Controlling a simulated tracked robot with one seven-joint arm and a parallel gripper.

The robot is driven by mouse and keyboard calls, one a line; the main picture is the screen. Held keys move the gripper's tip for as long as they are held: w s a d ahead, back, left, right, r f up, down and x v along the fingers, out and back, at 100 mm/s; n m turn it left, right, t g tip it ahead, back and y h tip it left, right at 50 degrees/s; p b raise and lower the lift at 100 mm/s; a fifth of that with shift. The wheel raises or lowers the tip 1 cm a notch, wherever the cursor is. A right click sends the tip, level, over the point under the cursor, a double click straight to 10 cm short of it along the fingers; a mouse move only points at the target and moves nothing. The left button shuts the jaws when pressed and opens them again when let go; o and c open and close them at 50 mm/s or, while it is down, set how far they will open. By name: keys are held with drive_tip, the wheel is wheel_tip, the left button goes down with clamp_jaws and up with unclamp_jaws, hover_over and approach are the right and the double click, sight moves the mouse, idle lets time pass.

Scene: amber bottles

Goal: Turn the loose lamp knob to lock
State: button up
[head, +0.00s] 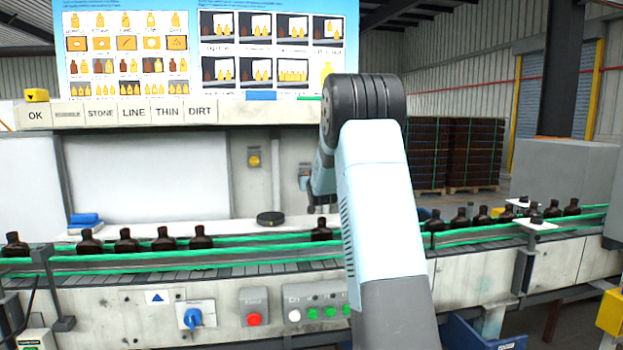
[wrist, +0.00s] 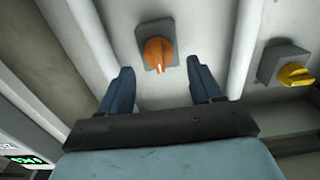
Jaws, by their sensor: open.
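In the wrist view an orange knob (wrist: 158,52) sits on a square grey plate on a pale panel. A short white mark shows at its lower end. My gripper (wrist: 160,66) is open, with one dark blue finger on each side of the knob. The fingers look apart from it, and I cannot tell how far the tips are from the panel. A yellow knob (wrist: 296,74) on a grey box is at the right. No readable label tells which is the lamp knob. In the head view a yellow knob (head: 254,160) shows on the back column; my arm hides much beside it.
A conveyor (head: 240,262) with green rails and several amber bottles (head: 164,239) crosses in front of the column. A black round object (head: 270,218) lies on the ledge behind it. A blue switch (head: 192,318) and a red button (head: 254,318) are on the front panel.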

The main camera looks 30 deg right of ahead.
drive_tip(key=shift+x, duration=1.35)
